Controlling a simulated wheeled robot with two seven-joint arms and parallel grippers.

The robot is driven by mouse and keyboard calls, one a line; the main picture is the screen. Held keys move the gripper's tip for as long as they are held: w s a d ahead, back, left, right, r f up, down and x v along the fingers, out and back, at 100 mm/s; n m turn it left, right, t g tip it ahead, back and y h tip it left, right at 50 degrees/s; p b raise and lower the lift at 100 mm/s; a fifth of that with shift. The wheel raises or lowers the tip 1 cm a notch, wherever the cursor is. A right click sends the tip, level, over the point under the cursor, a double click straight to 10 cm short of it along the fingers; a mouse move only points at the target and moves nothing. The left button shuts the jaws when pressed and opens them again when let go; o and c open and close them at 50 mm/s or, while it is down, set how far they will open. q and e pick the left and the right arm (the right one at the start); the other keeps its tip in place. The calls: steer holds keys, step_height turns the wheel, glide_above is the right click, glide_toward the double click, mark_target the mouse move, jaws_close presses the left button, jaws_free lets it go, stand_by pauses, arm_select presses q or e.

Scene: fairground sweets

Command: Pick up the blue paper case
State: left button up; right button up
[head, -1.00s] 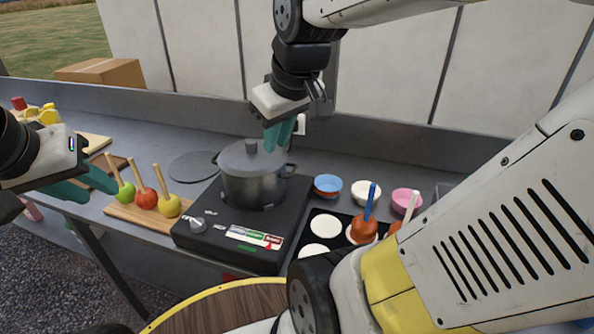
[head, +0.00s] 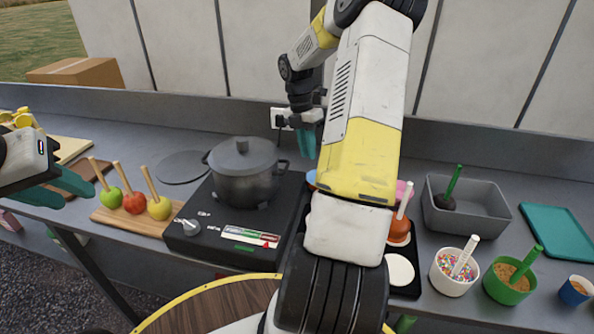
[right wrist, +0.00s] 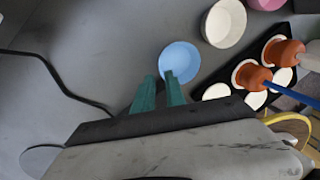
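The blue paper case (right wrist: 182,62) is a small round cup seen from above in the right wrist view. In the head view only a sliver of it (head: 311,178) shows beside my right arm, which hides the rest. My right gripper (right wrist: 159,77) has its green fingers apart, with nothing held between them. In the right wrist view its right fingertip overlaps the case's near-left edge; I cannot tell whether it touches. My left gripper (head: 82,188) is open and empty at the left.
A lidded pot (head: 245,175) stands on the black hob (head: 205,238), left of the case. A cream case (right wrist: 224,22) and a pink case (right wrist: 264,3) sit beyond it. Toffee apples stand on a black tray (right wrist: 216,91). A cable (right wrist: 58,76) lies on the counter.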

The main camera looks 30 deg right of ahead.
mark_target(312, 172)
steer(key=f, duration=0.2)
steer(key=s+f, duration=0.1)
steer(key=f, duration=0.5)
steer(key=shift+s+d, duration=0.25)
steer(key=shift+d, duration=0.15)
jaws_close()
